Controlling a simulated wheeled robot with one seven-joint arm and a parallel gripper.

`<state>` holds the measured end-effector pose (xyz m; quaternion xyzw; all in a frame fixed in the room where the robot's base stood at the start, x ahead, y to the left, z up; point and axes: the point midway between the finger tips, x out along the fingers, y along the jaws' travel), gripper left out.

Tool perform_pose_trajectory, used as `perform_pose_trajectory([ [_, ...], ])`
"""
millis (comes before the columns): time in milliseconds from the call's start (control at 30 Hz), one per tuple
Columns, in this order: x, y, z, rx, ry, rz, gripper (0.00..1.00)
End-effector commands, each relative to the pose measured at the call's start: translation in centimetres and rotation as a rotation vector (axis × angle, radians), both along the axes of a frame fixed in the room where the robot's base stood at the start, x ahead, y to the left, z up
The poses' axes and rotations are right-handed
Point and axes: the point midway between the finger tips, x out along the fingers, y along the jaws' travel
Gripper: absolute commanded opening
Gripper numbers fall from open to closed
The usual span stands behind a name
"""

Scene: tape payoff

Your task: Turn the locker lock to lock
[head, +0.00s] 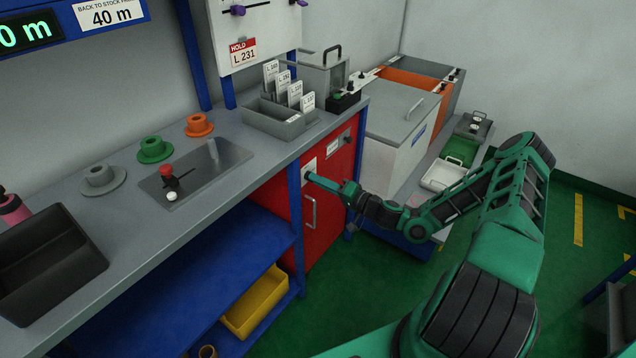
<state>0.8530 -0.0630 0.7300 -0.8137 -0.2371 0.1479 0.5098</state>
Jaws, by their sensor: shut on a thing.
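The red locker (325,228) is built in under the right end of the grey workbench, with a vertical metal handle (311,211) on its front. A pale lock plate (309,166) sits on the locker front above the handle. My green gripper (311,177) reaches in from the right and is shut on the locker lock at this plate. The fingertips cover the lock's turning part, so I cannot tell which way it points.
The bench top holds a card rack (272,121), a black tray (45,262) and a red-knobbed lever (167,172). A yellow bin (256,303) stands on the blue lower shelf. A grey lidded bin (398,125) stands right of the locker. Green floor below is clear.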

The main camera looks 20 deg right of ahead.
Motion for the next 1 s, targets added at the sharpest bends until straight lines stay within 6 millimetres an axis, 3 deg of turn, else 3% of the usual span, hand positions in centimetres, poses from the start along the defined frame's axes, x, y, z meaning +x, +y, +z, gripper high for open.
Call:
perform_pose_trajectory([
  [533,-0.01,-0.16,-0.24,0.353,0.230,-0.003,0.00],
  [967,-0.01,-0.19,-0.30,0.392,0.256,-0.005,0.00],
  [1000,-0.01,-0.20,-0.31,0.392,0.256,-0.005,0.17],
])
